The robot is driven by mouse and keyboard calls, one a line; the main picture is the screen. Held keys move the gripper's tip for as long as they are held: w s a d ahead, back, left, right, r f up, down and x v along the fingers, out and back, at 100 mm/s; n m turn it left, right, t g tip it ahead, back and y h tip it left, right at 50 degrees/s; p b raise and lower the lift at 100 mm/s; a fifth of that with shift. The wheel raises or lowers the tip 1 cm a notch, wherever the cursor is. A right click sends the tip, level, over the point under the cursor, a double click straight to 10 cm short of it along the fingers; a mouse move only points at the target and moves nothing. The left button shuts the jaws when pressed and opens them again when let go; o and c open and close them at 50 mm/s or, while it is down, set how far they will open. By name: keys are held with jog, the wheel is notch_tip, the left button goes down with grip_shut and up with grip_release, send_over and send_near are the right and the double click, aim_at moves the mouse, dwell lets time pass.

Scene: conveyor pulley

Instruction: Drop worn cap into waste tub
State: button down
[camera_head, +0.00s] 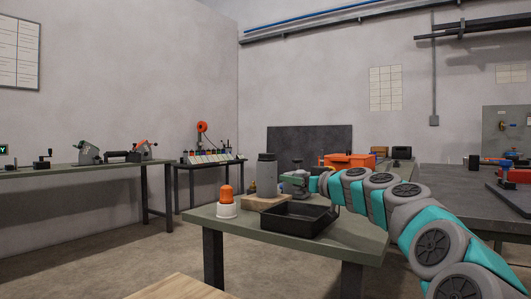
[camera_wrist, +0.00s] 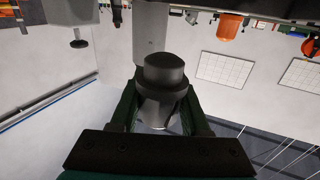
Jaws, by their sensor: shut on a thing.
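My gripper (camera_head: 293,181) is above the green-topped table, over or just behind the black open tub (camera_head: 287,231). It is beside a grey cylinder (camera_head: 266,178). In the wrist view, which looks upside down, the two dark green fingers (camera_wrist: 163,103) are shut on a dark grey, round-topped cap (camera_wrist: 164,69). The cap sits between the fingers, with its top sticking out past them. The tub is the likely waste tub. Its visible inside looks dark and empty.
The grey cylinder stands on a wooden block (camera_head: 262,203). An orange beacon with a white base (camera_head: 227,209) stands at the table's left. An orange box (camera_head: 349,161) is behind my arm. A dark workbench (camera_head: 450,187) is at right. Open floor lies to the left.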

jog(key=shift+f, duration=0.75)
jog(key=shift+c, duration=1.5)
grip_release()
jog(key=v, duration=0.7)
jog(key=shift+s+d+b, duration=0.2)
jog(key=shift+s+b, duration=0.15)
jog(key=shift+b, duration=0.1)
